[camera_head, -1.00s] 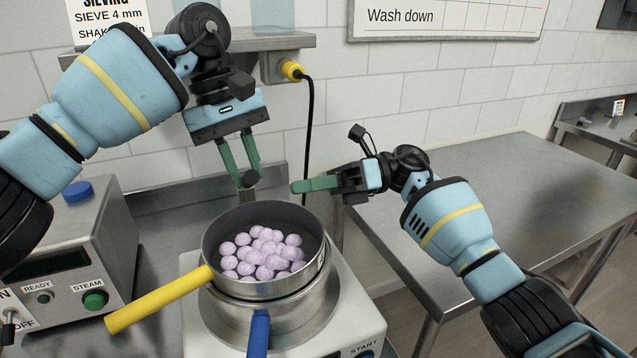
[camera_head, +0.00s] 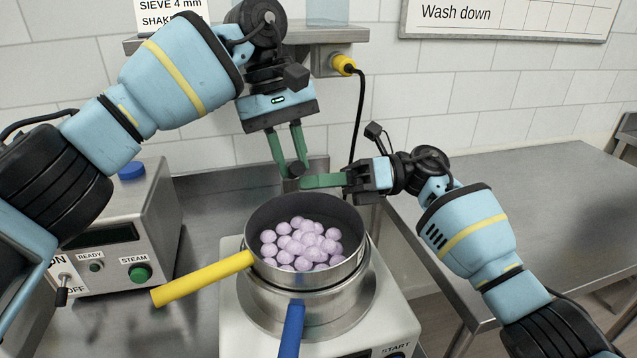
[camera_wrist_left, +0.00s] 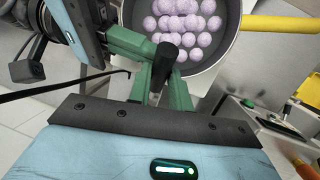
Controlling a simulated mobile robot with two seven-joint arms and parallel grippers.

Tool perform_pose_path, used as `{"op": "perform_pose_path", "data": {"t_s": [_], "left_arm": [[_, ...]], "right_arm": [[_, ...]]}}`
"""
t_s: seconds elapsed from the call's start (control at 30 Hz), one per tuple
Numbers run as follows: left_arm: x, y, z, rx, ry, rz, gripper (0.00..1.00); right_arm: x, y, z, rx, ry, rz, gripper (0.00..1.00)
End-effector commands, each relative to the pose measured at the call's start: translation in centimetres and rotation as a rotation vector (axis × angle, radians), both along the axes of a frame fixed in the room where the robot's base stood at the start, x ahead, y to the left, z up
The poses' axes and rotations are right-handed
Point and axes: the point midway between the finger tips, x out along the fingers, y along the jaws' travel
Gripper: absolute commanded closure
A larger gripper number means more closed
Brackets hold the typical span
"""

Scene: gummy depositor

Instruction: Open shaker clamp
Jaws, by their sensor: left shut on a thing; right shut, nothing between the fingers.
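The sieve pan (camera_head: 347,215) holds several pale purple balls and sits over a steel pot (camera_head: 300,305). A small black knob-ended piece (camera_head: 298,170) stands at the pan's back rim; I cannot tell whether it is the shaker clamp's lever. My left gripper (camera_head: 291,174) comes down from above and is shut on this black piece. In the left wrist view the black piece (camera_wrist_left: 165,62) lies between its green fingers. My right gripper (camera_head: 308,181) is shut and empty, pointing left, its tip just beside the black piece. Contact there is unclear.
A yellow handle (camera_head: 203,279) sticks out left and a blue handle (camera_head: 292,328) toward me. A steam control box (camera_head: 120,235) stands at left. A wall shelf (camera_head: 330,34) with a yellow plug (camera_head: 344,64) and hanging cable is behind. The right steel table (camera_head: 520,200) is clear.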

Motion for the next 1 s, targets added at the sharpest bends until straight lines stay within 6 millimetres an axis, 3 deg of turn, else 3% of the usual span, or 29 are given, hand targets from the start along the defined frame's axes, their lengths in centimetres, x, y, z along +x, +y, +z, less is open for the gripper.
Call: {"op": "perform_pose_path", "data": {"t_s": [0.3, 0.33, 0.5, 1.0], "left_arm": [[-0.1, -0.14, -0.08, 0.002, 0.001, -0.004, 1.0], [-0.1, -0.15, -0.08, 0.003, 0.002, -0.004, 0.77], [-0.13, -0.24, -0.16, 0.001, 0.003, -0.005, 0.58], [-0.16, -0.48, -0.29, -0.002, 0.003, -0.009, 0.58]], "right_arm": [[0.46, 0.22, 1.38, 0.007, 0.022, -0.01, 1.0], [0.46, 0.2, 1.42, 0.008, 0.022, -0.009, 1.0], [0.41, 0.25, 1.44, 0.008, 0.021, -0.008, 1.0], [0.2, 0.52, 1.43, 0.008, 0.019, -0.001, 1.0]]}}
